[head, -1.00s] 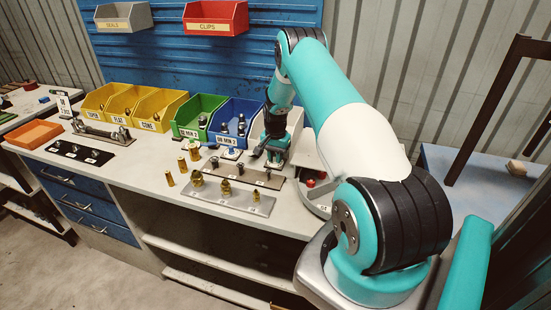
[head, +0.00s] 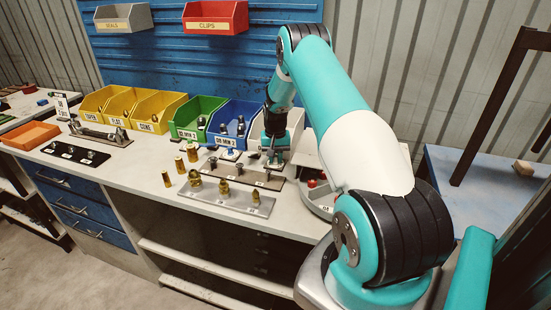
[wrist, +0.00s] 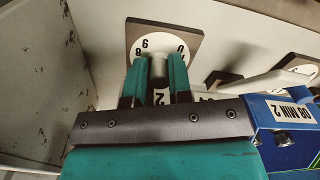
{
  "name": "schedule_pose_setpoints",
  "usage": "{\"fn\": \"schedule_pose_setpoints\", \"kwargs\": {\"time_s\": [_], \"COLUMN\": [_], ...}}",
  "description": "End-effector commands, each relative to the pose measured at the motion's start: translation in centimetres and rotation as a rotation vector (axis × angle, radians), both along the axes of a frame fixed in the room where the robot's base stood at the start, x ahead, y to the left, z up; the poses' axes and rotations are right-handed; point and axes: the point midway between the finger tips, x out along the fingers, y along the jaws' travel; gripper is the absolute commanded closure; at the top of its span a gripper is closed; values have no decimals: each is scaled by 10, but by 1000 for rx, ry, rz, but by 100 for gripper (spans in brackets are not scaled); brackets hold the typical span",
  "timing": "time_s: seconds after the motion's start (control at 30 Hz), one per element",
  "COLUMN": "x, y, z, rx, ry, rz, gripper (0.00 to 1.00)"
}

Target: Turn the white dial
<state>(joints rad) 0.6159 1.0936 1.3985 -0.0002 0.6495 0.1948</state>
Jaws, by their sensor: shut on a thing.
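The white dial (wrist: 158,42) is a round face with black digits on a square brown-grey plate, in the upper middle of the wrist view. My gripper (wrist: 160,62) has its two teal fingers over the dial, one on each side of its grey knob (wrist: 158,68). The fingers are shut on the knob and hide part of the face. In the head view my gripper (head: 271,158) points down at the bench, beside the blue bin. I cannot make out the dial there, behind the gripper.
A blue bin (wrist: 292,140) stands close on the right in the wrist view. Green (head: 190,128) and yellow bins (head: 152,118) line the back of the bench. A grey plate with brass fittings (head: 250,205) lies in front of the gripper.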

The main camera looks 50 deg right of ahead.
Motion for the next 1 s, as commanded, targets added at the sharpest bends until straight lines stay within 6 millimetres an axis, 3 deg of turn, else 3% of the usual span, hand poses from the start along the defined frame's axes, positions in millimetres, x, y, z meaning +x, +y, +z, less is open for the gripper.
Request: {"fn": "schedule_pose_setpoints", "kwargs": {"time_s": [0.23, 0.27, 0.37, 0.77, 1.0], "x": [0, 0, 0, 1, 1], "y": [0, 0, 0, -1, -1], "z": [0, 0, 0, 9, 57], "rx": [0, 0, 0, -2, -4], "ry": [0, 0, 0, -2, -6], "rz": [-1, -1, -1, -1, -1], "gripper": [100, 78, 55, 55, 55]}}
